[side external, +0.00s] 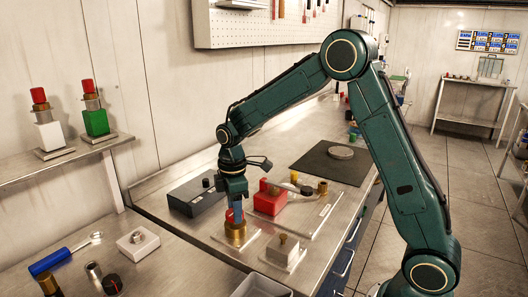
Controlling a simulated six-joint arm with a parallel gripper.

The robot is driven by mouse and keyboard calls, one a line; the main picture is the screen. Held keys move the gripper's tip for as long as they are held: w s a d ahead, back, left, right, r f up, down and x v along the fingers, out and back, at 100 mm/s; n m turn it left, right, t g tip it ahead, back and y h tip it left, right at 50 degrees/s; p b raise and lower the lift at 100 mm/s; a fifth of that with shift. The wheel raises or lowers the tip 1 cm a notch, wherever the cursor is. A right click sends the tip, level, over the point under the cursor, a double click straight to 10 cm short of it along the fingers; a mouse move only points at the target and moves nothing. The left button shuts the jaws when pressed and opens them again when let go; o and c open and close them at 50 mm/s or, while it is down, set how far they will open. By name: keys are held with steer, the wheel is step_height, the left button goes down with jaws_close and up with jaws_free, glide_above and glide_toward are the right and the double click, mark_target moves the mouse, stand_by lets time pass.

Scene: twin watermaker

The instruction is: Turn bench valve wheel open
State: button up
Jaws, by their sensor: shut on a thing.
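My gripper (236,211) points down at the front of the metal bench. It is shut on a small red wheel (230,216), of which only a part shows between and beside the fingers. The wheel sits on top of a brass valve body (236,236), which stands upright on a flat plate on the bench. The fingers hide most of the wheel, so its turn angle cannot be told.
A dark grey box (196,197) is left of the valve. A red block (270,199) with brass fittings is right of it, and a brass-knobbed block (284,250) is in front. A black mat (332,165) lies behind. A grey tray (262,286) is at the front edge.

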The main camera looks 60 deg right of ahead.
steer(key=shift+n, duration=0.3)
steer(key=o, duration=1)
steer(key=shift+r, duration=0.1)
step_height(320, 180, up, 14)
steer(key=shift+f, duration=0.2)
stand_by(0.5)
